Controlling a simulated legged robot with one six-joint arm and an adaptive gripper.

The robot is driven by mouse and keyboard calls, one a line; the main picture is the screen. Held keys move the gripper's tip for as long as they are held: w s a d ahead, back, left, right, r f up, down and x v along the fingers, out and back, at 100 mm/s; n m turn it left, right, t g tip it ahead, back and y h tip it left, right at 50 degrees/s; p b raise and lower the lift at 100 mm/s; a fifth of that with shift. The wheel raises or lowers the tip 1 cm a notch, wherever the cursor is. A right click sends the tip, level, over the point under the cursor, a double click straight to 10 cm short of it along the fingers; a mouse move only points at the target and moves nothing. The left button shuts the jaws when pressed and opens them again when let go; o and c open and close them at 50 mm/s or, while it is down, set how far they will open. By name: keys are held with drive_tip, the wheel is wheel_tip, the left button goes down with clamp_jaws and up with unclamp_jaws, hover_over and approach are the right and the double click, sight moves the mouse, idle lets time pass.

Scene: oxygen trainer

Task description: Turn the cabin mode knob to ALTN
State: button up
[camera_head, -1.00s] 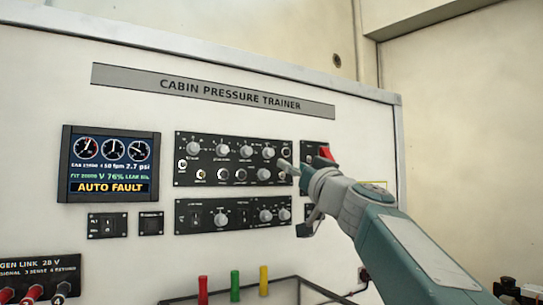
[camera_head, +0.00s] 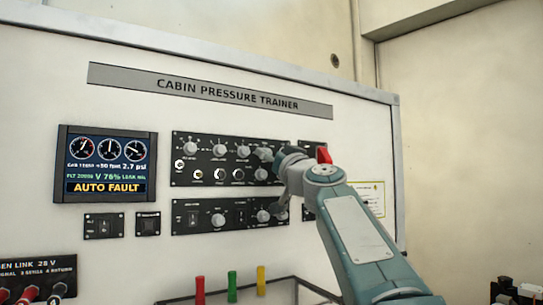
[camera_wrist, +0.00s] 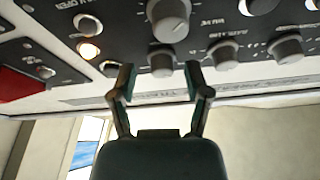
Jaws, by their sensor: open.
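The cabin pressure trainer's upper control panel (camera_head: 208,160) carries several grey knobs and toggles. The lower panel (camera_head: 180,217) has more knobs. Labels are too small to tell which is the cabin mode knob or where it points. My gripper (camera_head: 276,184) is at the right end of these panels, covering part of them. In the wrist view the panel is upside down. My gripper (camera_wrist: 160,84) is open there, with a small grey knob (camera_wrist: 162,62) showing between and beyond the fingertips. A larger knob (camera_wrist: 168,20) is above it. Contact cannot be told.
A display (camera_head: 105,164) at left reads AUTO FAULT. A red switch guard (camera_head: 323,155) sits just right of my gripper; it also shows in the wrist view (camera_wrist: 18,86). A lit amber button (camera_wrist: 89,51) is left of the fingers. Coloured posts (camera_head: 232,285) stand below the panels.

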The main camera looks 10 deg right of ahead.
drive_tip(key=shift+a, duration=0.15)
clamp_jaws()
drive_tip(key=shift+s+m+h, duration=0.1)
drive_tip(key=shift+m+h, duration=0.3)
drive_tip(key=shift+m, duration=0.3)
drive_tip(key=shift+a+m+h, duration=0.1)
drive_tip(key=shift+m+h, duration=0.8)
drive_tip(key=shift+m, duration=0.95)
drive_tip(key=shift+m+h, duration=0.9)
drive_tip(key=shift+m, duration=1)
drive_tip(key=shift+a+m+h, duration=0.1)
drive_tip(key=shift+m+h, duration=0.8)
drive_tip(key=shift+m, duration=0.95)
drive_tip(key=shift+m+g, duration=0.4)
drive_tip(key=shift+m, duration=0.2)
unclamp_jaws()
